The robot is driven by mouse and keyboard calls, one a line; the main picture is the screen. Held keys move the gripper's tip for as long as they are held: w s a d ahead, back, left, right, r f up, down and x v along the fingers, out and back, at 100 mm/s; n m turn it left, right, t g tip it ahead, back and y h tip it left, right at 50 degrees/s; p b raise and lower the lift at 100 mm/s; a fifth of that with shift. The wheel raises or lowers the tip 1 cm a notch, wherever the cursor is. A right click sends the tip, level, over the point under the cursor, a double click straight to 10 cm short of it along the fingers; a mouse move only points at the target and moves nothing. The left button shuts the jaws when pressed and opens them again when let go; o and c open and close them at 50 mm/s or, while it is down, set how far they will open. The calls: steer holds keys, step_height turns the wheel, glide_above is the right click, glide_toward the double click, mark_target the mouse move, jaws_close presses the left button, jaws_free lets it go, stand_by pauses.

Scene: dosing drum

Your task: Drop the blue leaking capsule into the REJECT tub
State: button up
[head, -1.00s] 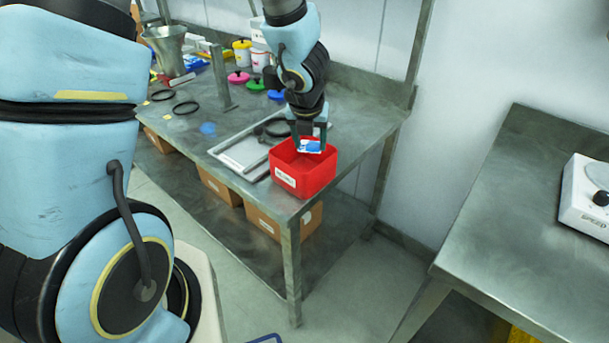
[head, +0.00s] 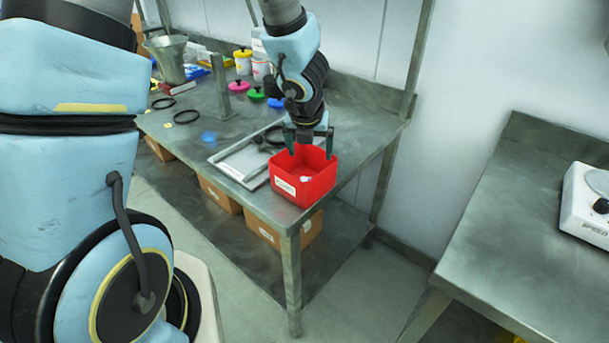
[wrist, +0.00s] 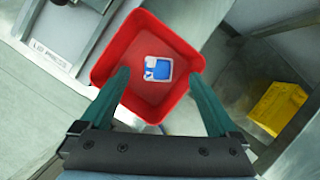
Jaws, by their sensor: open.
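The red tub (head: 318,186), with a white label on its front, stands at the near right corner of the steel table; its label text is too small to read now. My gripper (head: 310,148) is open and empty just above the tub's rim. In the wrist view the capsule (wrist: 158,68), a small white-edged piece with a blue face, lies on the floor of the red tub (wrist: 119,48), apart from both green fingers of my gripper (wrist: 163,80). In the head view only a small pale bit of the capsule (head: 305,178) shows inside the tub.
A metal tray (head: 240,165) lies left of the tub, with a black ring beside it. A blue spot (head: 208,137), colored lids, pots and a metal funnel (head: 168,58) are farther back. Another steel bench with a white device (head: 590,200) stands at right.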

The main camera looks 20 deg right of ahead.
steer(key=p+v, duration=0.5)
steer(key=v, duration=0.5)
steer(key=shift+r, duration=0.1)
steer(key=w+a+n+y+b, duration=0.2)
steer(key=w+a+n+y, duration=0.15)
steer(key=a+n, duration=1.5)
steer(key=s+a+n+g, duration=0.1)
steer(key=a+n, duration=0.3)
steer(key=n, duration=0.7)
steer(key=s+a+r+n+g+h, duration=0.1)
steer(key=a+n, duration=0.4)
steer(key=n, duration=0.6)
steer(key=shift+s+n+b, duration=0.35)
steer(key=shift+s+b, duration=0.05)
steer(key=shift+s, duration=0.2)
steer(key=shift+o, duration=0.3)
steer(key=shift+h, duration=0.25)
